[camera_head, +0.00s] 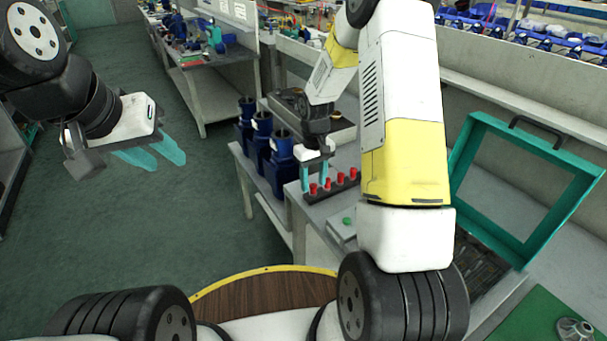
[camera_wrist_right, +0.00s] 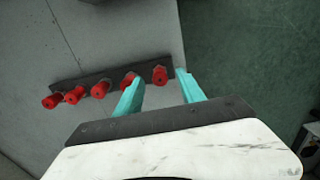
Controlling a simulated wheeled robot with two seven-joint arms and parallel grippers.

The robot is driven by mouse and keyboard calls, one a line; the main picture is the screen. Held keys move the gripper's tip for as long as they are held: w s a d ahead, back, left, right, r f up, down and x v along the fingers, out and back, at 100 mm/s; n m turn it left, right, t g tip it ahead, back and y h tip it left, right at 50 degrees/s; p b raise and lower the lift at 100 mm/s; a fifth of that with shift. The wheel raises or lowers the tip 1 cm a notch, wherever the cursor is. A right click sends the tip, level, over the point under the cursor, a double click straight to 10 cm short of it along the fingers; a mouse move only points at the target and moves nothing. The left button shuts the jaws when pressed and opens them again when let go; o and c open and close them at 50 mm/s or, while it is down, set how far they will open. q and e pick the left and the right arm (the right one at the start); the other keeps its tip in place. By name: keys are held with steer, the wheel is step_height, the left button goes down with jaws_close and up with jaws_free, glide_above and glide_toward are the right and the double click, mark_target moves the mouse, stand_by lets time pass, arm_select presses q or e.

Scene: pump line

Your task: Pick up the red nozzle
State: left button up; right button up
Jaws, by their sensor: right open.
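Several red nozzles stand in a row in a dark rack on the grey bench. In the wrist view the end red nozzle (camera_wrist_right: 160,75) shows between and just beyond the fingertips of my right gripper (camera_wrist_right: 160,78); another nozzle (camera_wrist_right: 127,79) is partly behind its left finger. In the head view the row (camera_head: 327,184) lies at my right gripper (camera_head: 314,178), which points down with its teal fingers apart. I cannot tell whether the fingers touch a nozzle. My left gripper (camera_head: 160,155) hangs over the floor at the left, its teal fingers apart and empty.
Blue pumps (camera_head: 262,140) stand on the table left of the rack. A box with a green button (camera_head: 347,220) sits near the rack. A teal-framed open lid (camera_head: 462,165) stands at the right. The green floor (camera_head: 200,220) at the left is clear.

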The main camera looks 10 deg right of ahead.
step_height(320, 180, down, 2)
steer(key=shift+f, duration=0.1)
jaws_close()
stand_by(0.5)
